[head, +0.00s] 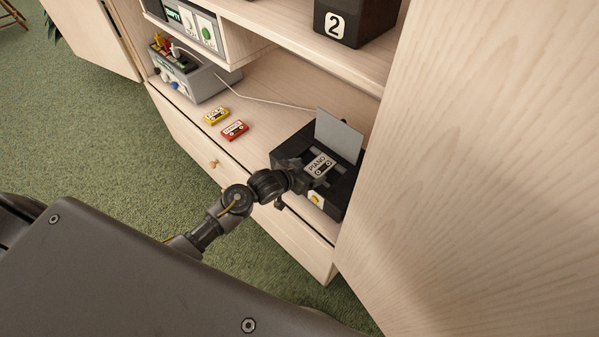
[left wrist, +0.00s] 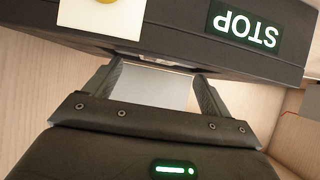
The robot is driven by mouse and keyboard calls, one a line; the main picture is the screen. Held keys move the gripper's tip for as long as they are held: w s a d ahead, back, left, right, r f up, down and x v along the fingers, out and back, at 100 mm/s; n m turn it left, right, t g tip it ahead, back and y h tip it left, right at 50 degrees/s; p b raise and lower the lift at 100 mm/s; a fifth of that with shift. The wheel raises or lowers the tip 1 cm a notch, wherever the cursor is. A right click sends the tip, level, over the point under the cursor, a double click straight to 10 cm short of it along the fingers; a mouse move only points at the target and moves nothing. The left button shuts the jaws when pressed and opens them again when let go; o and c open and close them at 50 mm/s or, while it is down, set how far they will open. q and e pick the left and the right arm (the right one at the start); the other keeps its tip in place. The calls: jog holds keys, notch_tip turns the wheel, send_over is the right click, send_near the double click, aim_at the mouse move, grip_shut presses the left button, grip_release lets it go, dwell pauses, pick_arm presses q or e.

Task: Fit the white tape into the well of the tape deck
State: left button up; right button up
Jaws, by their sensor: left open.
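The black tape deck (head: 285,157) stands at the right end of the low shelf, its grey lid (head: 340,135) raised. The white tape (head: 320,166), labelled PIANO, lies at the deck's top in front of the lid; I cannot tell whether it sits flush in the well. My left gripper (head: 303,180) is at the deck's near side, close beside the tape, and partly hides the deck. In the left wrist view the open fingers (left wrist: 160,72) point at the deck's dark face (left wrist: 185,45), with a pale grey surface between them. My right gripper is not in view.
A yellow tape (head: 216,116) and a red tape (head: 235,130) lie on the shelf left of the deck. A grey box with coloured parts (head: 195,83) stands farther left. A cabinet door (head: 470,170) rises close on the right. A STOP label (left wrist: 242,28) shows upside down.

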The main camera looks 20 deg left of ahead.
pick_arm(q)
jog(key=v, duration=0.6)
dwell(0.6)
jog(key=s+a+n+g+y, duration=0.3)
jog(key=s+g, duration=0.5)
jog(key=s, duration=2)
notch_tip(320, 180, down, 25)
jog(key=a+y, duration=0.1)
jog(key=a, duration=0.1)
jog(key=s+a+f+g, duration=0.1)
jog(key=s+f, duration=0.6)
jog(key=s, duration=0.1)
jog(key=s+a+f+m+p, duration=0.1)
jog(key=s+a+f, duration=0.1)
jog(key=s+f, duration=0.6)
jog(key=shift+s+a+f+g+y, duration=0.3)
jog(key=shift+s+g, duration=0.05)
jog(key=shift+g, duration=0.05)
